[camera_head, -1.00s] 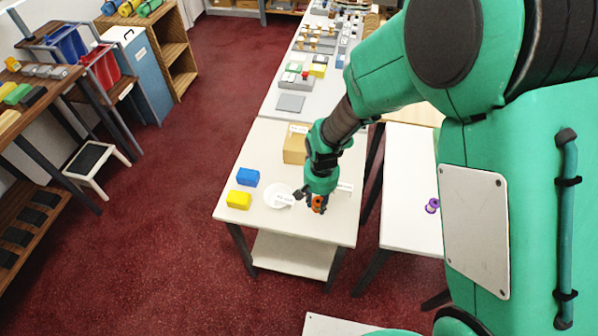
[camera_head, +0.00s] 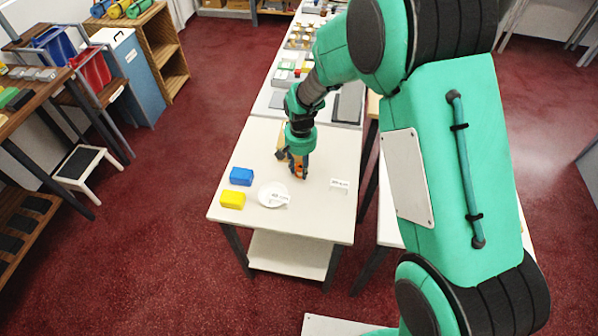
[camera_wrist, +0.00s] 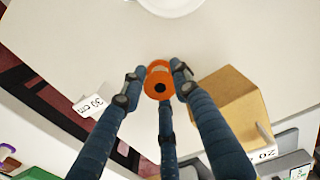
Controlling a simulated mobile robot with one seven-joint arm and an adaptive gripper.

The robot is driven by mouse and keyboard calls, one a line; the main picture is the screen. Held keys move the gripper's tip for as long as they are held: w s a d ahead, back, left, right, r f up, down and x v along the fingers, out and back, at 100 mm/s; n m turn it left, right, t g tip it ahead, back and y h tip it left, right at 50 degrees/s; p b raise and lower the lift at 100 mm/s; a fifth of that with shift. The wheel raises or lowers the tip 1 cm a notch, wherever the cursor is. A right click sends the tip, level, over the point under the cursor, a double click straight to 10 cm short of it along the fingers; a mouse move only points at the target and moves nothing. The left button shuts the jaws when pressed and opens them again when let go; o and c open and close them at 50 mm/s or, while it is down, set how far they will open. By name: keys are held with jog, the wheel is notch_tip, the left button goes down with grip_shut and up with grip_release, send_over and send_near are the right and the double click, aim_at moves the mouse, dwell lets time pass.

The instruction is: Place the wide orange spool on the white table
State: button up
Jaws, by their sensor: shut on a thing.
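The orange spool (camera_wrist: 159,80) is held between the fingers of my gripper (camera_wrist: 156,78), with its round flange and dark centre hole showing. In the head view my gripper (camera_head: 298,168) points down over the white table (camera_head: 240,215), with the orange spool (camera_head: 299,170) partly hidden by the fingers. The spool is over the back middle of the tabletop, in front of a cardboard box. I cannot tell whether it touches the surface.
A cardboard box (camera_wrist: 228,100) stands close beside the fingers. A label card (camera_head: 339,184) is at the right. The tabletop's front right is clear.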

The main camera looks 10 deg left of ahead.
aim_at(299, 171)
jog(key=shift+w+a, duration=0.4)
jog(key=shift+w, duration=0.4)
jog(key=shift+f, duration=0.15)
jog(key=shift+f+b, duration=0.65)
jog(key=shift+f, duration=1)
jog(key=shift+f, duration=0.15)
jog(key=o, duration=1)
jog(key=shift+c, duration=0.2)
notch_tip(299, 171, up, 12)
jog(key=p, duration=0.3)
